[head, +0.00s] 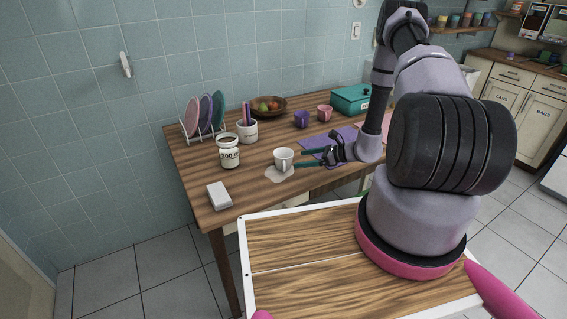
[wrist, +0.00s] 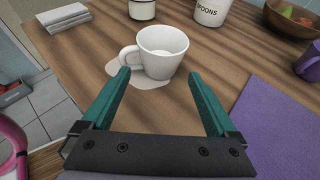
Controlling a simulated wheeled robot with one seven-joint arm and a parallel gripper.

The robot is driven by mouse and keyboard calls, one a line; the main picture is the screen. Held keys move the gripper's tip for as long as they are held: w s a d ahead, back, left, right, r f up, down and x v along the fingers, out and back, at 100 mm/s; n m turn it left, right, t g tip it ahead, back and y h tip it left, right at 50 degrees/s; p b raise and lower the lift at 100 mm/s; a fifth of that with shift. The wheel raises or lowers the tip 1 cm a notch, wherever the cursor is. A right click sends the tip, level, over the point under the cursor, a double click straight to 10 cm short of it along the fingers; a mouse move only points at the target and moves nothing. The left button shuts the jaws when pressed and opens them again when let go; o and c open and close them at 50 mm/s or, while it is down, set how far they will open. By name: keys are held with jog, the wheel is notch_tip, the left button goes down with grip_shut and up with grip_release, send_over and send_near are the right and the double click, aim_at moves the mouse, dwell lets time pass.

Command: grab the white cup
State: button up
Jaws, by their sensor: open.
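The white cup (head: 284,158) stands upright on the wooden table, on a pale puddle-like patch (head: 276,174). In the wrist view the cup (wrist: 161,52) is just beyond the fingertips, with its handle towards the left. My gripper (head: 303,159) is open, with teal fingers, and reaches in from the right at about table height. In the wrist view the gripper (wrist: 158,75) points at the cup, its fingers spread to either side of the cup's line. I cannot tell whether a finger touches the cup. Nothing is held.
A white jar (head: 229,152) and a spoons pot (head: 247,131) stand behind left. A folded grey cloth or block (head: 218,196) lies near the front left. A purple mat (head: 322,139), purple cup (head: 301,119), pink cup (head: 324,112) and fruit bowl (head: 268,108) are farther back.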

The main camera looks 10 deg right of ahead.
aim_at(292, 159)
jog(key=shift+x, duration=3.55)
jog(key=c, duration=1.2)
jog(key=shift+r, duration=0.15)
